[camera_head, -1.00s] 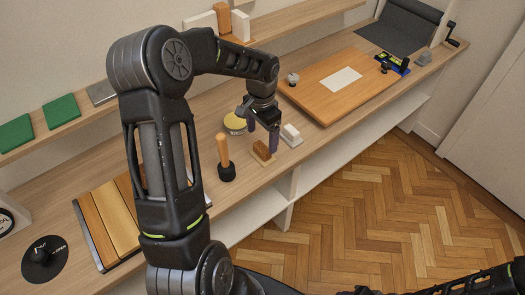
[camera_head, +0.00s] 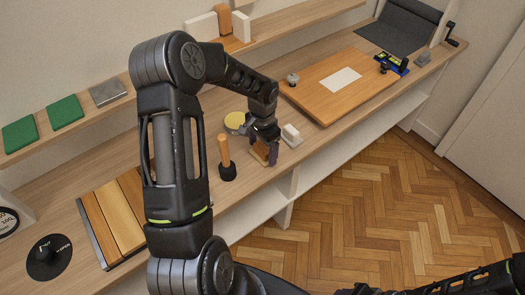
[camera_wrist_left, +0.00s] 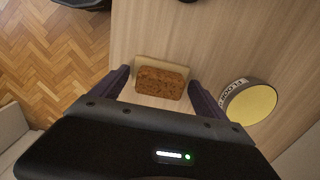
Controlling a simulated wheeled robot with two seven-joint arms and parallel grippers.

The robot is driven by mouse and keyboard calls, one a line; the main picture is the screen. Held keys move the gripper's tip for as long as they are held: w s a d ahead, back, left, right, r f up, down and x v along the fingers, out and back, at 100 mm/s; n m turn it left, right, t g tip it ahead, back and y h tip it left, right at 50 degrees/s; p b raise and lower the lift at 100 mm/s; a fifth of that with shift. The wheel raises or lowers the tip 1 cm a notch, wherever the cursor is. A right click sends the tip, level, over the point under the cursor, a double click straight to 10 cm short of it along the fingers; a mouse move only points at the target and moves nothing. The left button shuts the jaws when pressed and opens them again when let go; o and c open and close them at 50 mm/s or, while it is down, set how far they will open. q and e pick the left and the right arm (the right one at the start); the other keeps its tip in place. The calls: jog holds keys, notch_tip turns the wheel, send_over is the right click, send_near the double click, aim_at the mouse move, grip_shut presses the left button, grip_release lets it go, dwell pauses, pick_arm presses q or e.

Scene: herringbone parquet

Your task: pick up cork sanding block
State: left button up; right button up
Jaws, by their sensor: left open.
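The cork sanding block (camera_wrist_left: 161,82) is a speckled brown block lying on a thin pale base on the wooden bench. In the head view the cork block (camera_head: 260,149) is partly hidden by my left gripper (camera_head: 267,153). In the wrist view my left gripper (camera_wrist_left: 163,92) is open, with one finger on each side of the block. A gap shows between each finger and the block, so it is not gripped. Part of my right arm shows at the lower right of the head view, but its gripper cannot be made out.
A round yellow-topped tin (camera_wrist_left: 250,103) stands close beside one finger. A wooden-handled tool with a black base (camera_head: 226,162) stands left of the gripper, and a white-and-grey block (camera_head: 291,135) stands right. An orange-brown board (camera_head: 318,97) lies farther right.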

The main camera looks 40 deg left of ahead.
aim_at(263, 147)
pick_arm(q)
jog(key=shift+c, duration=0.5)
jog(key=c, duration=1.4)
jog(key=shift+r, duration=0.1)
notch_tip(263, 147, up, 10)
jog(key=shift+b, duration=0.85)
